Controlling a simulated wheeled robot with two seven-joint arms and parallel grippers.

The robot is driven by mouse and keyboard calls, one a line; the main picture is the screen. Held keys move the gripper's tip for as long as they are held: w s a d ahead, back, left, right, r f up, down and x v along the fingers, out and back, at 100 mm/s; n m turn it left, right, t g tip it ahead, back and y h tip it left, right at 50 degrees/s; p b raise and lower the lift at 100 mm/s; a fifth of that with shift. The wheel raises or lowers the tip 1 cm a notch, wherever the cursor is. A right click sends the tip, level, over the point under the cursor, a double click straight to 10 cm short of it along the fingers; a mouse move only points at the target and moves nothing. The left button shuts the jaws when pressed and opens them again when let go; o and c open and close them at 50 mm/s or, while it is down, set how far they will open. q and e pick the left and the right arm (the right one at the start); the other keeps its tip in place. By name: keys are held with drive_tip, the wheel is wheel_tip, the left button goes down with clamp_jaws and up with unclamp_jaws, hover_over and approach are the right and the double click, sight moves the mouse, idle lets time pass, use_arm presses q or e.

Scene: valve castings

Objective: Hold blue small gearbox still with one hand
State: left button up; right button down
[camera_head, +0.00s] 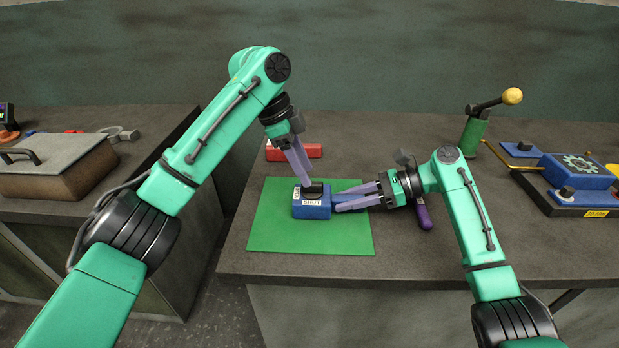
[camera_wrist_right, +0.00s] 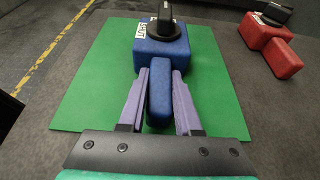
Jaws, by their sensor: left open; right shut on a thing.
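The blue small gearbox (camera_head: 326,212) stands on a green mat (camera_head: 300,240), with a black knob (camera_wrist_right: 165,28) on top and a white label reading SHUT. A blue bar (camera_wrist_right: 159,100) sticks out from its body towards my right gripper. My right gripper (camera_head: 343,200) comes in from the right, its two purple fingers closed on either side of that bar. My left gripper (camera_head: 306,182) points down from above, open, with its fingertips right at the black knob; whether they touch it I cannot tell.
A red part (camera_head: 303,152) with a black knob (camera_wrist_right: 275,12) lies behind the mat. A purple handle (camera_head: 424,216) lies near my right wrist. A lever stand (camera_head: 474,136) and a blue gear-marked box (camera_head: 577,172) stand at the right. The mat's front is clear.

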sight(312, 188)
use_arm(q)
drive_tip(key=x, duration=0.3)
drive_tip(key=shift+d+f, duration=0.1)
use_arm(e)
drive_tip(key=shift+r, duration=0.15)
use_arm(q)
clamp_jaws()
